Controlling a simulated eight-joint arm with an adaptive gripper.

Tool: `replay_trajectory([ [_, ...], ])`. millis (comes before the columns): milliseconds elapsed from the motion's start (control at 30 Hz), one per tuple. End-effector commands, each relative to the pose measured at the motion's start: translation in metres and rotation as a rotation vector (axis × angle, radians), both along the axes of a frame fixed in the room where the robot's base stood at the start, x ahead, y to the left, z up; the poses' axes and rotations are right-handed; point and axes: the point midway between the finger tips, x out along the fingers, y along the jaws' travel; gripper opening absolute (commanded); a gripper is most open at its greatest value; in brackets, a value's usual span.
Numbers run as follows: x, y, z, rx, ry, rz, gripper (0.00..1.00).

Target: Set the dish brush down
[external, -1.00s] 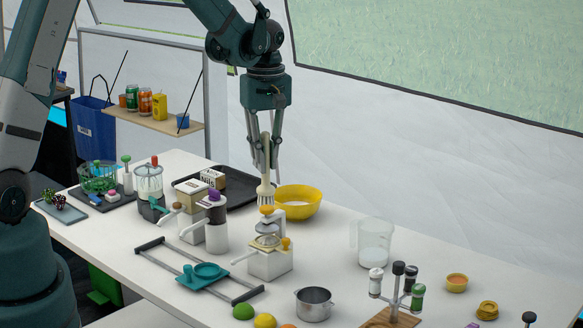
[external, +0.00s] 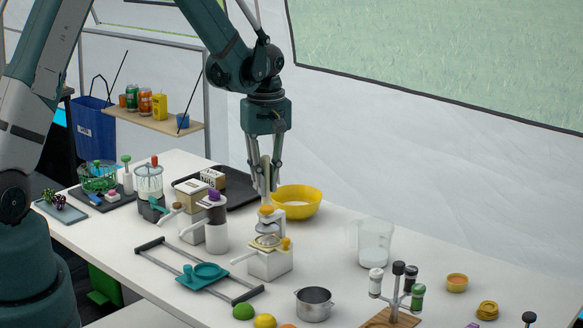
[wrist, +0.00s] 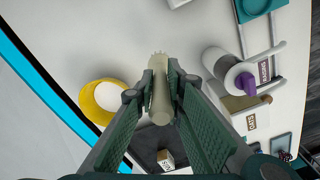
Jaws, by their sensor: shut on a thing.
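The pale cream dish brush (external: 265,173) stands upright between the fingers of my gripper (external: 265,188). In the wrist view, my gripper (wrist: 163,84) is shut on the brush handle (wrist: 161,104), with bristle tips showing beyond it. I cannot tell whether the brush touches the white table (external: 340,270).
A yellow bowl (external: 298,202) is close to the right of my gripper. A white grinder with a purple top (external: 215,225), an oats box (wrist: 251,122) and a dark tray (external: 243,195) are to the left. A clear jug (external: 375,243) stands farther right.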

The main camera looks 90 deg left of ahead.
Motion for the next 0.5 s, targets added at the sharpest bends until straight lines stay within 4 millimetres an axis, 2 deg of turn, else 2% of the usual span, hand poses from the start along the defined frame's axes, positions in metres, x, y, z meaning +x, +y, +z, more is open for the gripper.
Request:
replay_trajectory([
  [500, 0.0000, 0.0001, -0.0078, 0.000, 0.000, 0.000, 0.00],
])
